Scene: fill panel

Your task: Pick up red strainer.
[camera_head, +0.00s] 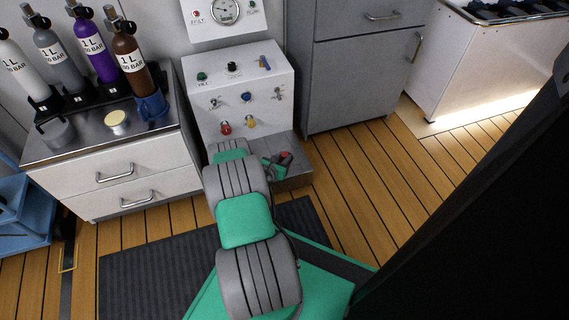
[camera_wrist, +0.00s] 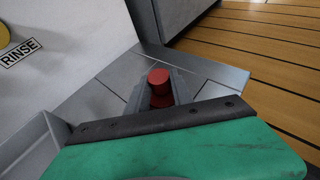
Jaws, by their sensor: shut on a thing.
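The red strainer (camera_wrist: 159,78) is a small red cylinder in the middle of the wrist view. In the head view it shows as a small red spot (camera_head: 284,154) at the end of my arm. My gripper (camera_wrist: 160,96) is shut on it, with grey finger parts on either side. The strainer's lower part is hidden by the gripper. It is held in front of the white panel, over the low grey ledge; the gap beneath it cannot be told.
The white panel (camera_head: 240,92) has knobs, valves and a red and a yellow fitting. The grey ledge (camera_head: 296,180) juts from its base. A counter with bottles (camera_head: 86,45) stands left, and a grey cabinet (camera_head: 350,75) right. Wooden floor (camera_head: 400,190) is clear at right.

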